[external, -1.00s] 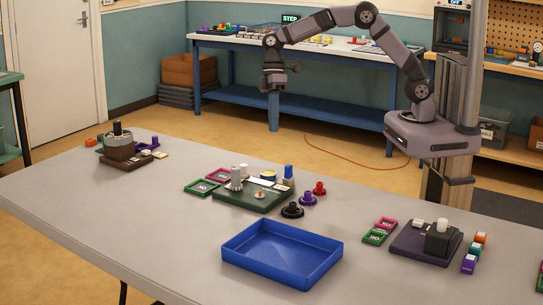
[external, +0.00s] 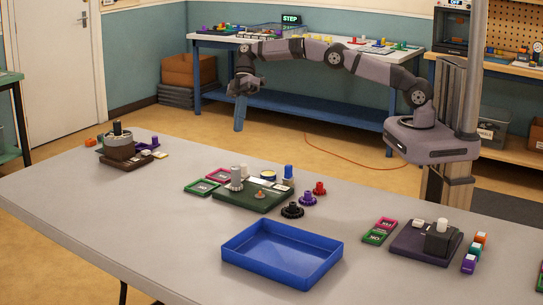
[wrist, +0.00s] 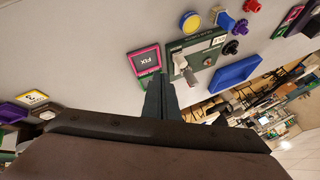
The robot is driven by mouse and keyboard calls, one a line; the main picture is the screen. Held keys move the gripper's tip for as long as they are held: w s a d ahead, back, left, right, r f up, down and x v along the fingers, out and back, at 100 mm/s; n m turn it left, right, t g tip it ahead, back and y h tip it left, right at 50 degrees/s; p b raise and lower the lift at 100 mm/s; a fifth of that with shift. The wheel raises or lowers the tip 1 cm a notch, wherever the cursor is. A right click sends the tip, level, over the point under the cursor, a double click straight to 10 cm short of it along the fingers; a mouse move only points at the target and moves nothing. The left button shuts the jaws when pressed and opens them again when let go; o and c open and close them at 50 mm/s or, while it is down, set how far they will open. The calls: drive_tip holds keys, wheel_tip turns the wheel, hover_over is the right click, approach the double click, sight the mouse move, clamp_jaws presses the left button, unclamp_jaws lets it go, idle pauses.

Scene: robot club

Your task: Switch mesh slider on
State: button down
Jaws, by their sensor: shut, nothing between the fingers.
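A dark green board (external: 245,200) in the middle of the table carries a light grey upright part (external: 236,179) and a small knob. It shows in the wrist view too (wrist: 192,72). A dark base (external: 412,245) at the right carries a black block with a white top (external: 443,238). A brown base (external: 127,162) at the far left carries a round grey part. I cannot read which one is the mesh slider. My gripper (external: 239,128) is shut and empty, in the air beyond the table's far edge. Its fingers also show in the wrist view (wrist: 159,90).
A blue tray (external: 282,253) stands in front of the green board. Pink and green frames (external: 211,181) lie left of the board, and a black knob (external: 292,210) and other coloured knobs lie right of it. The table (external: 120,215) is bare at front left.

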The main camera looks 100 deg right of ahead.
idle(0.4)
drive_tip(key=p+x, duration=0.2)
drive_tip(key=x, duration=0.7)
drive_tip(key=shift+a+f, duration=0.25)
drive_tip(key=shift+a, duration=0.05)
drive_tip(key=shift+a+p, duration=0.3)
drive_tip(key=shift+s+a+p, duration=0.2)
drive_tip(key=shift+a+p, duration=0.05)
drive_tip(key=shift+a, duration=0.25)
drive_tip(key=shift+s+a+p, duration=0.15)
drive_tip(key=shift+a+p, duration=0.1)
drive_tip(key=shift+a, duration=0.25)
drive_tip(key=shift+s+a+f, duration=0.1)
drive_tip(key=shift+s+a, duration=0.1)
drive_tip(key=shift+a, duration=0.35)
drive_tip(key=shift+s+a+f+b, duration=0.1)
drive_tip(key=shift+s+a+b, duration=1.3)
drive_tip(key=shift+s+a, duration=0.7)
